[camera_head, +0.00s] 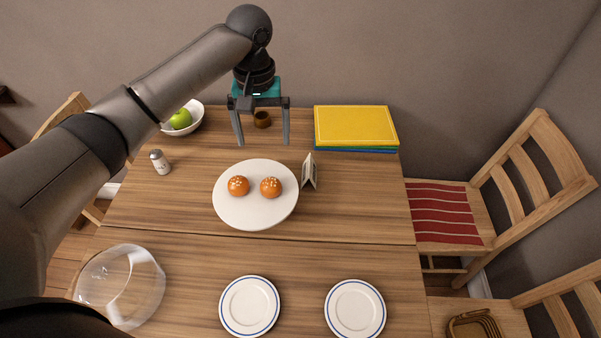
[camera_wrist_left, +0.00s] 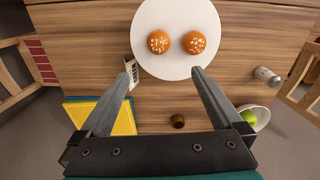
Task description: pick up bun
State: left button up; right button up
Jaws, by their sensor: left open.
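Two round brown buns with pale flecks on top, a left bun (camera_head: 238,186) and a right bun (camera_head: 271,187), sit side by side on a round white plate (camera_head: 256,217) in the head view. In the left wrist view the buns (camera_wrist_left: 158,42) and (camera_wrist_left: 194,42) lie near the top, beyond my fingertips. My left gripper (camera_head: 262,143) is open and empty, pointing down above the table behind the plate. It also shows in the left wrist view (camera_wrist_left: 161,71), its fingers spread apart. My right gripper is not in view.
A small card stand (camera_head: 309,171) stands right of the plate, and a shaker (camera_head: 160,162) left. A bowl (camera_head: 194,127) with a green apple, a brown cup (camera_head: 262,120) and yellow-topped boards (camera_head: 355,126) are behind. A clear glass cover (camera_head: 121,286) and two blue-rimmed plates are in front.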

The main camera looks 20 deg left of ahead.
pick_arm(q)
jog(key=b, duration=0.3)
send_over(270, 181)
jog(key=f, duration=0.9)
jog(key=shift+w+a+f, duration=0.15)
jog(key=shift+a+f, duration=0.05)
jog(key=shift+f, duration=0.15)
jog(key=f, duration=0.2)
jog(key=f+b, duration=0.1)
jog(key=f, duration=0.1)
jog(key=shift+s+d+f, duration=0.1)
jog(key=shift+s+d, duration=0.15)
jog(key=shift+f, duration=0.55)
jog(key=shift+c, duration=0.2)
jog(key=c, duration=1.4)
